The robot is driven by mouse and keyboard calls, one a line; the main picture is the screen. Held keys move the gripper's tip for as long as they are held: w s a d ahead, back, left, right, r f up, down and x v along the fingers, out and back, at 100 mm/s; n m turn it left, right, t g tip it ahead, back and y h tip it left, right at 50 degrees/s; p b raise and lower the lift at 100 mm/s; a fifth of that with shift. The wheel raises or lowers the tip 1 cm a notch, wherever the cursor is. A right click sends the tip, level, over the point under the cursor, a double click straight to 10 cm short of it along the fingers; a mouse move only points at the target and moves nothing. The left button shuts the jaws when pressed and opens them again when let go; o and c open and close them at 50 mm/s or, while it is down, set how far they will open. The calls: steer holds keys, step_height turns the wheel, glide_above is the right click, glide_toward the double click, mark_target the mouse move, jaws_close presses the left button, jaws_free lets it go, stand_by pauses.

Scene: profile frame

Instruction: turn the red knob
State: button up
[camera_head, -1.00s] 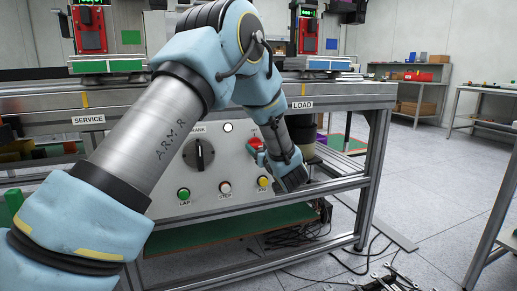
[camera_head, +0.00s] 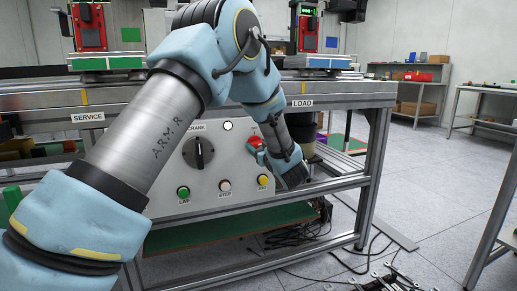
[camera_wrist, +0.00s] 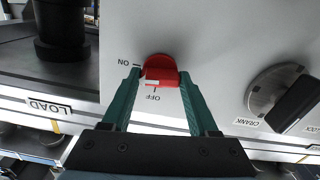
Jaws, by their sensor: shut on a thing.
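The red knob (camera_wrist: 161,70) is on the pale panel in the wrist view, with a raised grip bar and a white mark on the bar's left part. ON and OFF labels with tick marks stand beside it; I cannot tell exactly which tick the mark meets. My gripper (camera_wrist: 160,76) has its two green fingers on either side of the bar, shut on the knob. In the head view the red knob (camera_head: 254,142) shows partly beside my gripper (camera_head: 261,152), whose fingers are small and mostly hidden there.
A black CRANK knob (camera_head: 198,153) is left of the red knob in the head view. Green (camera_head: 183,192), white (camera_head: 225,186) and yellow (camera_head: 263,181) buttons sit below. A bench rail (camera_head: 345,183) runs close to my wrist. Open floor lies to the right.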

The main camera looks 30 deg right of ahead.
steer(key=n+b, duration=1.3)
steer(key=n, duration=0.3)
steer(key=shift+f, duration=0.1)
steer(key=shift+n, duration=0.3)
steer(key=o, duration=1.4)
steer(key=s, duration=0.3)
steer(key=s+a+p, duration=0.1)
steer(key=s, duration=0.3)
steer(key=s+p, duration=0.1)
steer(key=s, duration=0.2)
steer(key=shift+s+a, duration=0.2)
steer(key=shift+s, duration=0.15)
